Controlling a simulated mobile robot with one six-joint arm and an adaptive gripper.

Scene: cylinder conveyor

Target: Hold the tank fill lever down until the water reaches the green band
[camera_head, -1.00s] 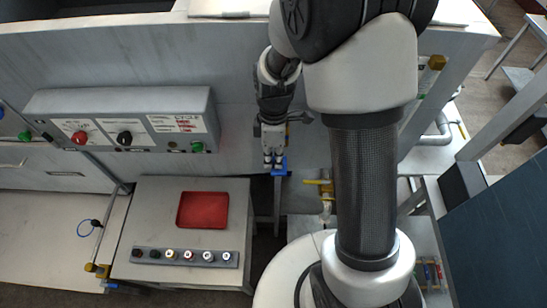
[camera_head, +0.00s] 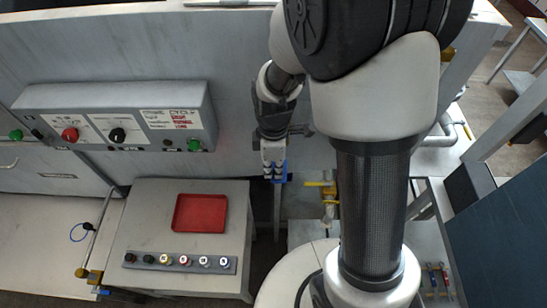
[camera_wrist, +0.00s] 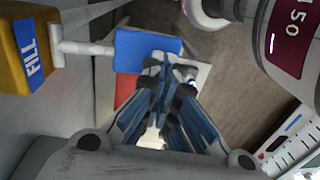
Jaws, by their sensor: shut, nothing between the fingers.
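The fill lever is a blue paddle (camera_wrist: 140,50) on a pale shaft, which runs from a yellow block (camera_wrist: 22,50) labelled FILL in the wrist view. The paddle also shows in the head view (camera_head: 282,172), partly behind my gripper. My gripper (camera_wrist: 168,68) is shut and empty, with its fingertips overlapping the near right part of the paddle in the wrist view. It also shows in the head view (camera_head: 273,177), right at the paddle. Whether the fingertips touch the paddle, and how far it is pressed, I cannot tell. I cannot make out the water level or the green band.
A grey control box (camera_head: 165,95) with knobs stands left of my gripper. Below it is a cabinet (camera_head: 145,212) with a red tray (camera_head: 200,213) and a row of buttons (camera_head: 180,262). Yellow-handled pipework (camera_head: 328,190) lies just right of the lever.

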